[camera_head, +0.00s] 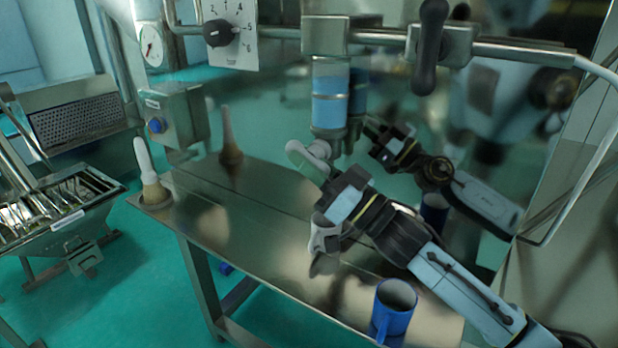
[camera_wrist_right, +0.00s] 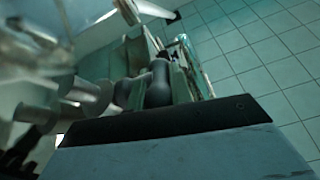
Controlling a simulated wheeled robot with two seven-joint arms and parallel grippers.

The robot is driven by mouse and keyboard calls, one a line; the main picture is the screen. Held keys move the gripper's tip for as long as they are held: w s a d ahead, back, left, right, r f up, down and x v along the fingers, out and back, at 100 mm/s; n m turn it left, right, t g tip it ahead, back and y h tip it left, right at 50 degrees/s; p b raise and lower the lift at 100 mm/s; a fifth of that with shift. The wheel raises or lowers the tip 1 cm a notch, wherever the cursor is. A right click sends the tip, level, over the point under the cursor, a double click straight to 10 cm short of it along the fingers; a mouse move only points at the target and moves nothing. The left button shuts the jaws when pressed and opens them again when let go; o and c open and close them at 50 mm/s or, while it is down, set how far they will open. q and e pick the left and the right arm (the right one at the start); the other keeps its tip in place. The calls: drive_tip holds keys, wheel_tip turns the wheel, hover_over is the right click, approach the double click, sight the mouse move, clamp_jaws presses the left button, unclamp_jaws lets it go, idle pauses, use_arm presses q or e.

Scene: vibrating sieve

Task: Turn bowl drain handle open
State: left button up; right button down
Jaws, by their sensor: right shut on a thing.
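The clear bowl (camera_head: 331,98) with blue liquid hangs from the steel rail, with a metal drain fitting (camera_head: 330,138) at its bottom. The drain handle (camera_head: 306,155) is a light grey rounded lever beside and just below that fitting. My right gripper (camera_head: 322,180) reaches in from the lower right and is shut on the handle, covering part of it. In the right wrist view, the handle (camera_wrist_right: 158,85) shows as a dark rounded knob between the fingers. The handle's exact angle is hard to tell. My left gripper is not in view.
A black-knobbed lever (camera_head: 430,45) hangs from the rail. The shiny back panel mirrors my arm.

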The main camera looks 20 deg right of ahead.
idle(0.4)
drive_tip(key=c, duration=1.3)
unclamp_jaws()
drive_tip(key=shift+b+v, duration=0.65)
drive_tip(key=shift+v, duration=3.15)
